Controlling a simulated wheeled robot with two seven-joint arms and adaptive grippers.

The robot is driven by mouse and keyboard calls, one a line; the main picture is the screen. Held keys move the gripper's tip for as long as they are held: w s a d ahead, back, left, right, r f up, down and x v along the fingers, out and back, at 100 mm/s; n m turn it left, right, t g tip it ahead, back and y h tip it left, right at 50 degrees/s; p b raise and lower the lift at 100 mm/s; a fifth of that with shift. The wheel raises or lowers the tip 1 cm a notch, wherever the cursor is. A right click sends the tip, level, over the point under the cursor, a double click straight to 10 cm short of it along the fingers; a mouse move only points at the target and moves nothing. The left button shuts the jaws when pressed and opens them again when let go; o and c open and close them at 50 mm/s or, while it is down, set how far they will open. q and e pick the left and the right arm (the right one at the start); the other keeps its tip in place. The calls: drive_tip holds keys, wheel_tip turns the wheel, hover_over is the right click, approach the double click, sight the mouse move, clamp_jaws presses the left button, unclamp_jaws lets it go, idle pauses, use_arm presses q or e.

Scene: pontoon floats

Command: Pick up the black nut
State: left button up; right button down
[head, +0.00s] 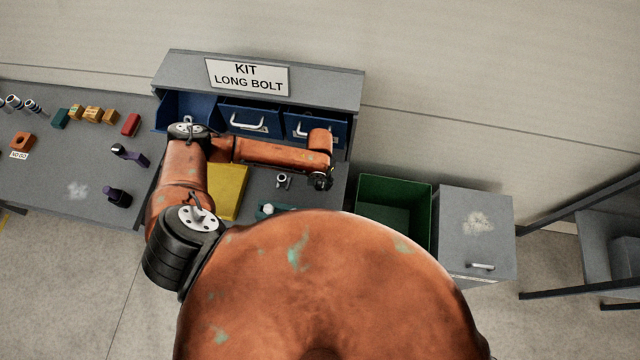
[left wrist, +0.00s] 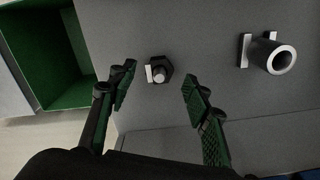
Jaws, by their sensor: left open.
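The black nut (left wrist: 160,69) is a small dark hexagonal piece on the grey bench top in the left wrist view, with a pale block or stub showing at its left side. My left gripper (left wrist: 158,80) is open, its two green-padded fingers apart on either side of the nut in the picture. I cannot tell the height left between fingertips and nut. In the head view the left gripper (head: 319,180) hangs over the right part of the bench, and the nut cannot be made out there. My right gripper is not in view.
A metal tube on a small holder (left wrist: 275,57) stands right of the nut; it also shows in the head view (head: 283,180). A green open bin (head: 395,208) adjoins the bench. Blue drawers (head: 250,118) stand behind, and a yellow tray (head: 228,192) lies left.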

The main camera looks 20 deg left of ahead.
use_arm(q)
drive_tip(key=shift+f, duration=1.2)
drive_tip(key=shift+c, duration=0.7)
clamp_jaws()
drive_tip(key=shift+r, duration=0.1)
